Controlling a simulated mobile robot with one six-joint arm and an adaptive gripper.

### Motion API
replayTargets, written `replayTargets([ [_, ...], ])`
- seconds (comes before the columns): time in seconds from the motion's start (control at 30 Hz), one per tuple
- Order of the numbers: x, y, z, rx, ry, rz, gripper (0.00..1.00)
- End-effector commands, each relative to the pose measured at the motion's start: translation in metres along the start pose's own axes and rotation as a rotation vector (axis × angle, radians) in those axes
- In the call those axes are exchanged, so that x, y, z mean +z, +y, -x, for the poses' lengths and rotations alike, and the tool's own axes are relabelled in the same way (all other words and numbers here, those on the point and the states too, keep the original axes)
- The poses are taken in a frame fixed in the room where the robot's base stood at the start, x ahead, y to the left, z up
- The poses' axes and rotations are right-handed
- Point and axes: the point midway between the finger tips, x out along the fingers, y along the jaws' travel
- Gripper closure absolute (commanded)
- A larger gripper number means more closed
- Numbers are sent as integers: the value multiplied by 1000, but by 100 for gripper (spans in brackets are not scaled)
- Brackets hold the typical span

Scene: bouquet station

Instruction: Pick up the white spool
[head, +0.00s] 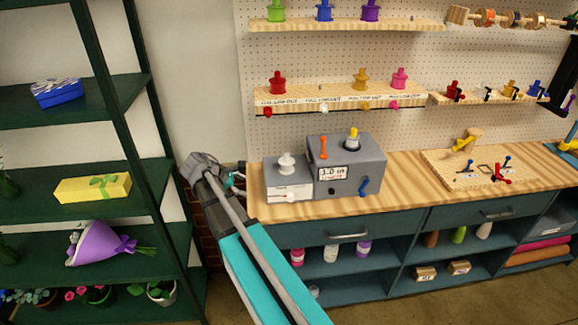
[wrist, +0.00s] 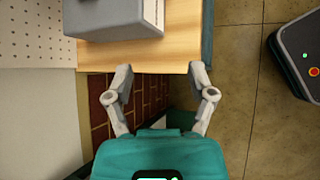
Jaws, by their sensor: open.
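The white spool (head: 286,163) stands upright on the lower left part of a grey box-shaped machine (head: 372,165), at the left end of the wooden counter (head: 236,207). My gripper (head: 215,168) is to the left of the machine, apart from the spool and empty. In the wrist view my gripper (wrist: 162,72) has its two fingers spread wide, with the counter's end edge (wrist: 178,63) between and beyond the tips. A grey corner of the machine (wrist: 110,18) shows at the top there. The spool is not in the wrist view.
The machine's taller part carries an orange lever (head: 323,147), a yellow-topped piece (head: 353,138) and a blue lever (head: 363,186). A dark green shelf rack (head: 144,95) stands at left. Shelves of coloured spools (head: 277,83) hang on the pegboard. A wooden board (head: 440,165) lies right.

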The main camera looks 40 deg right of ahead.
Motion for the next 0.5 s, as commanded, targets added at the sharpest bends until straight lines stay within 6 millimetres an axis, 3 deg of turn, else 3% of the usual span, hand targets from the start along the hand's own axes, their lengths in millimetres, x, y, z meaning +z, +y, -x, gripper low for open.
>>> replayTargets([
  [0.03, 5, 21, -6, 19, -50, 62, 29],
  [0.2, 31, 66, -16, 57, -219, 280, 29],
  [0.33, 46, 89, -20, 60, -316, 399, 29],
  [0.5, 56, 103, -22, 56, -381, 480, 29],
])
